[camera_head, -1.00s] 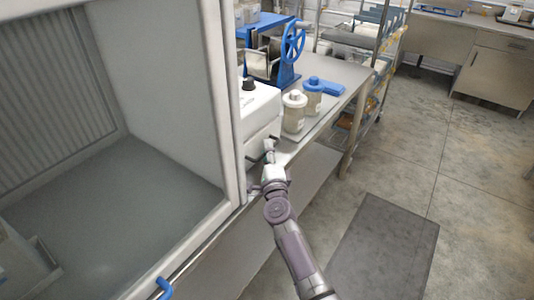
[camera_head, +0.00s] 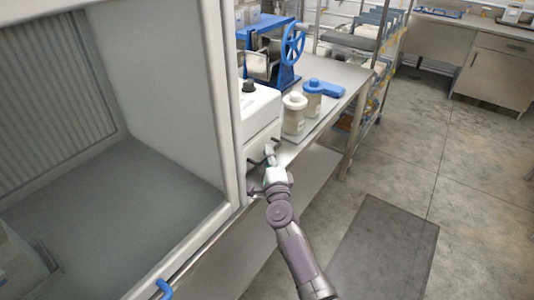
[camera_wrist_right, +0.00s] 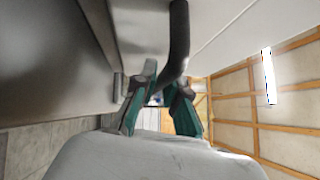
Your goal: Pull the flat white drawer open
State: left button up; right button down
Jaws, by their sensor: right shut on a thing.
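A white box-shaped unit (camera_head: 258,108) with a black knob on top stands on the steel bench, partly hidden by the cabinet frame. Its white front, with the drawer, is low on the side facing me. My right gripper (camera_head: 269,157) is at this front. In the right wrist view a dark curved handle (camera_wrist_right: 179,45) runs down from a pale surface. The fingers of my right gripper (camera_wrist_right: 160,97) are shut on this handle. How far the drawer stands out is hard to tell. My left gripper is not in view.
A large open cabinet (camera_head: 170,100) fills the left, its frame close beside my right arm. White-lidded and blue-lidded jars (camera_head: 293,114) stand right of the unit on the bench (camera_head: 345,78). A blue handwheel (camera_head: 293,45) is behind.

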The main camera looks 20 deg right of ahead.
jog(key=s+d+p, duration=0.1)
jog(key=s+d, duration=0.9)
jog(key=s, duration=0.3)
jog(key=shift+s+d+p, duration=0.25)
jog(key=shift+s+p, duration=0.05)
jog(key=shift+f, duration=0.1)
jog(key=c, duration=1.2)
grip_release()
jog(key=shift+s, duration=0.1)
jog(key=s+a+f, duration=0.1)
jog(key=s, duration=1)
jog(key=shift+s+a+f, duration=0.25)
jog(key=shift+s+a, duration=0.05)
